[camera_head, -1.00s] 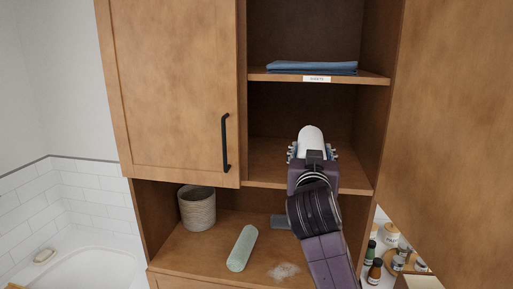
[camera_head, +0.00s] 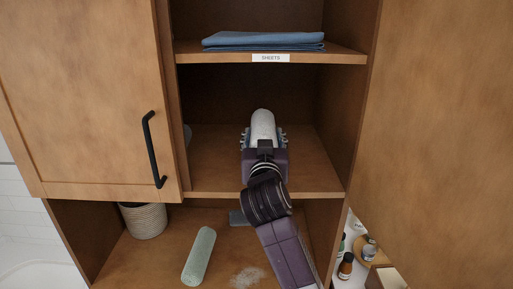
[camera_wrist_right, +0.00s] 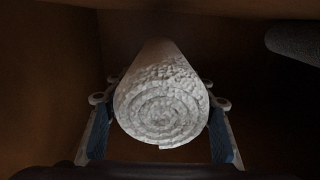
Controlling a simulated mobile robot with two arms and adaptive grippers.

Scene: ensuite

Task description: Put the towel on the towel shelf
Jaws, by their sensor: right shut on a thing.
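A white rolled towel (camera_head: 263,126) is held in my right gripper (camera_head: 264,138), in the open middle compartment of the wooden cabinet. In the right wrist view the towel (camera_wrist_right: 162,98) shows its spiral end, with a blue-padded finger on each side. The right gripper (camera_wrist_right: 160,125) is shut on it. The towel is over the middle shelf (camera_head: 312,176); I cannot tell whether it touches the board. No label shows on this shelf. My left gripper is not in view.
Folded blue sheets (camera_head: 262,40) lie on the upper shelf, labelled SHEETS (camera_head: 271,58). A grey rounded thing (camera_wrist_right: 293,43) is at the right wrist view's upper right. The open door (camera_head: 445,130) bounds the right.

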